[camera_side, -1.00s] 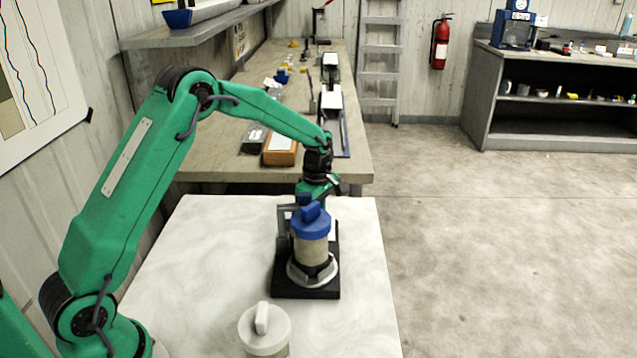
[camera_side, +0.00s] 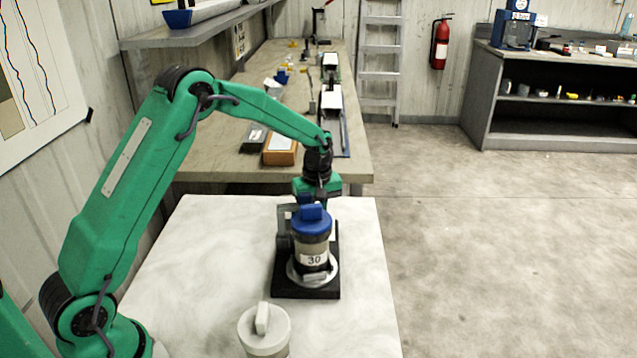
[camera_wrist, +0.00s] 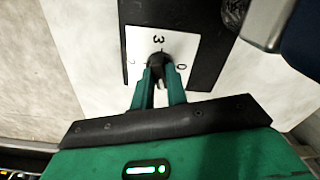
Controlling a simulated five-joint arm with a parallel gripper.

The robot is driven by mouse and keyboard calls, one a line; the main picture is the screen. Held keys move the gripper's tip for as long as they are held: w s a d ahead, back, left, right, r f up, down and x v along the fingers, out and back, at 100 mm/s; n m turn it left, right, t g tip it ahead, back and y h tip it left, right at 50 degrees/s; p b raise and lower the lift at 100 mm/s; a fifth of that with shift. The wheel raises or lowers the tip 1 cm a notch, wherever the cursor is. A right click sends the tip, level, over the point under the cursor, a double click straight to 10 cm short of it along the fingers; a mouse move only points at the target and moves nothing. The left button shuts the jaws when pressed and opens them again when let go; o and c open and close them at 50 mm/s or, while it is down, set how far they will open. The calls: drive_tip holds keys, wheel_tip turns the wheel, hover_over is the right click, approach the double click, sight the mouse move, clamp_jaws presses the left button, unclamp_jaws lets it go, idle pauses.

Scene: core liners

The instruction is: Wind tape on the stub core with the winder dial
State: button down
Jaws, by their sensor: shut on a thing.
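The stub core (camera_side: 313,246) stands upright on the winder's round metal turntable (camera_side: 313,275), with a blue cap (camera_side: 312,220) on top. A white label with "30" on it faces the side camera. In the wrist view, my gripper (camera_wrist: 160,68) is shut on the dark dial knob (camera_wrist: 157,60) above a white dial plate (camera_wrist: 137,42) marked "3" and "0". In the side view my fingertips are hidden behind the core. Part of the blue cap (camera_wrist: 305,38) shows at the right of the wrist view.
The winder's dark base (camera_side: 307,292) sits on a white table (camera_side: 195,262). A pale capped cylinder (camera_side: 264,330) stands at the front. The white tabletop is otherwise clear. A bench (camera_side: 225,150) with several objects lies behind.

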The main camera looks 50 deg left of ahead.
drive_tip(key=shift+r, duration=0.1)
drive_tip(key=c, duration=1.4)
unclamp_jaws()
drive_tip(key=shift+r, duration=3.9)
drive_tip(key=shift+o, duration=0.4)
